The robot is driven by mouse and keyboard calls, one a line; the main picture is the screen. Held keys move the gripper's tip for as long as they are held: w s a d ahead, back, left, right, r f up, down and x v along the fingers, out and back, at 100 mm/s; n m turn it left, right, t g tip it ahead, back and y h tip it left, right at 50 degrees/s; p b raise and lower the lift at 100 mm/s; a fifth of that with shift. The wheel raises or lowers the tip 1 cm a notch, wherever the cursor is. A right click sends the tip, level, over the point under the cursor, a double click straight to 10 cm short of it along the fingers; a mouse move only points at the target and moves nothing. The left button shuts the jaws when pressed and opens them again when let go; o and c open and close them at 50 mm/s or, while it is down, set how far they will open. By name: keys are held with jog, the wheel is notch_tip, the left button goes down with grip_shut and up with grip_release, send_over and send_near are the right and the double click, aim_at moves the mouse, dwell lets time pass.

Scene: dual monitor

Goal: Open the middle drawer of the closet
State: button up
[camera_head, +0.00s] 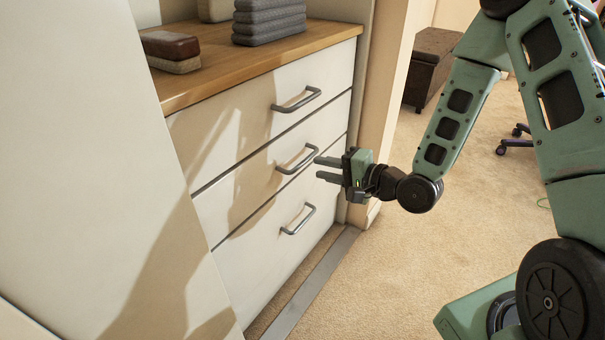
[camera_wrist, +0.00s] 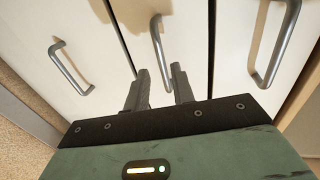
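The closet's middle drawer (camera_head: 240,190) is closed, with a white front and a grey bar handle (camera_head: 297,159). My gripper (camera_head: 318,168) points left at this drawer, its fingertips close to the right end of the handle. The two fingers are apart with nothing gripped. In the wrist view the middle handle (camera_wrist: 157,42) stands in the centre, and its lower end shows between my fingertips (camera_wrist: 160,68). I cannot tell whether the fingers touch the handle. The top drawer handle (camera_head: 297,101) and bottom drawer handle (camera_head: 299,219) lie above and below; both drawers are closed.
The wooden closet top (camera_head: 225,75) bears folded grey towels (camera_head: 268,20) and a brown-topped brush or box (camera_head: 171,50). A wall edge (camera_head: 380,100) stands just right of the drawers. A grey floor strip (camera_head: 310,285) runs before them. Open carpet (camera_head: 400,260) lies to the right.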

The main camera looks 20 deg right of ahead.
aim_at(304, 164)
jog(key=b+x, duration=0.1)
jog(key=x, duration=0.5)
jog(key=shift+w+a, duration=0.25)
jog(key=shift+w, duration=0.05)
grip_shut()
